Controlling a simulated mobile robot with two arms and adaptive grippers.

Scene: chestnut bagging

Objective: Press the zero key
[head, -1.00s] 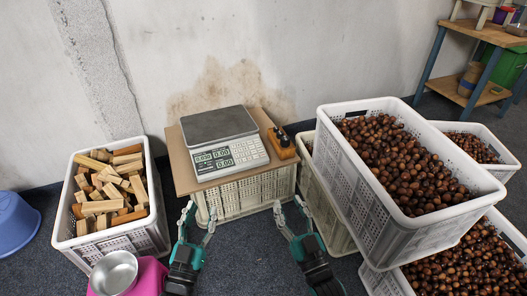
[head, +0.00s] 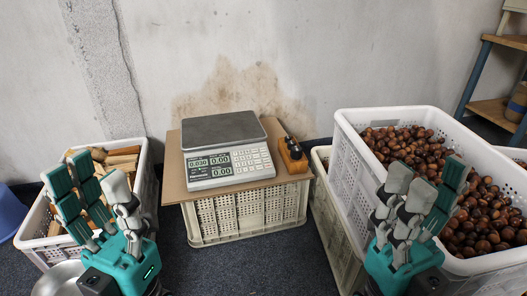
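The scale (head: 222,171) has a dark grey weighing plate (head: 222,130), which is empty. Its display (head: 220,165) shows several green figures, the first seeming to read 0.030. Its keypad (head: 250,158) is at the right of the front panel; the zero key is too small to tell apart. My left gripper (head: 101,178) is raised at the lower left, left of the scale, its fingers apart and empty. My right gripper (head: 428,182) is raised at the lower right, in front of the chestnut crate, fingers apart and empty. Neither touches the scale.
The scale stands on a brown board (head: 177,190) on a white crate (head: 245,216). A wooden block with dark knobs (head: 291,155) sits right of it. A crate of wood pieces (head: 152,188) is left; a crate of chestnuts (head: 355,190) is right. Space before the scale is clear.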

